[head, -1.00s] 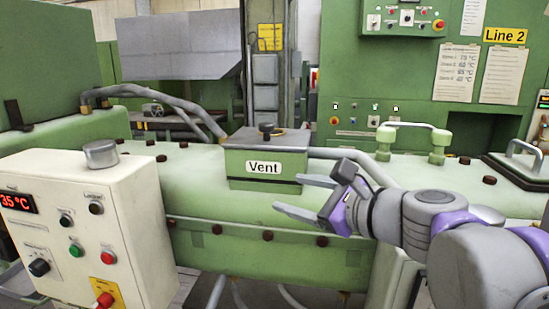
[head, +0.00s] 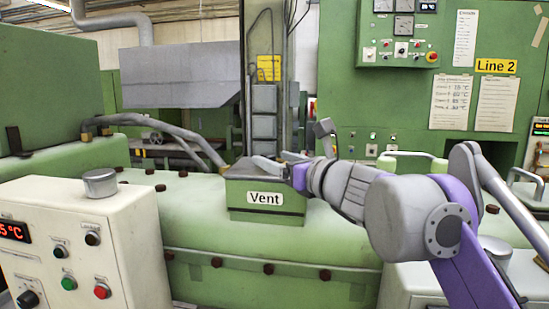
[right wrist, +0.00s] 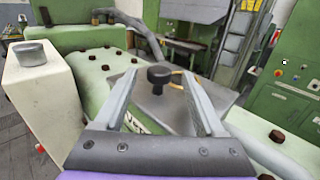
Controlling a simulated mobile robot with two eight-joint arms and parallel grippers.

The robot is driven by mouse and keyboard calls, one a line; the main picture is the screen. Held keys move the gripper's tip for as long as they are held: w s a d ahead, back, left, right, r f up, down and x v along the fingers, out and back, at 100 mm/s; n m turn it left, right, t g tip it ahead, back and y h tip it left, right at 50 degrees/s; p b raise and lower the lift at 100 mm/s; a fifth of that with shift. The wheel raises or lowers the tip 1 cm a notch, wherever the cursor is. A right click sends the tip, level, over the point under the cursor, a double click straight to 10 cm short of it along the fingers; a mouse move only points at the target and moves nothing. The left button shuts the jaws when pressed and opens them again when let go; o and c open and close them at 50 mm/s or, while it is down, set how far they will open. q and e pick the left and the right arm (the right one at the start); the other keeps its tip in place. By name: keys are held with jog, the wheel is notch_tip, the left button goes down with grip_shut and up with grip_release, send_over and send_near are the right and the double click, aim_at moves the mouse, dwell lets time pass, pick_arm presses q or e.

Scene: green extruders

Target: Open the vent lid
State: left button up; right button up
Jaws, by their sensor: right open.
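The green vent box (head: 264,200) with its "Vent" label stands on the long green machine body, its grey lid (head: 238,169) lying flat and closed on top. My right gripper (head: 270,161) is over the lid, reaching in from the right, and hides the lid's knob in the head view. In the right wrist view, the black knob (right wrist: 159,76) stands on the grey lid (right wrist: 165,108) between the two fingers of my open gripper (right wrist: 160,74), with a gap on either side. Nothing is held. My left gripper is not in view.
A cream control box (head: 85,240) with buttons and a silver cap stands at the front left. Grey hoses (head: 165,112) run to the machine behind the vent box. Dark bolts dot the green surface. A pale green handle (head: 412,160) stands to the right, behind my arm.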

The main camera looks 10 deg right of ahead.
jog(key=shift+w+a, duration=0.25)
jog(key=shift+w, duration=0.1)
jog(key=shift+c, duration=0.4)
grip_shut()
dwell(0.9)
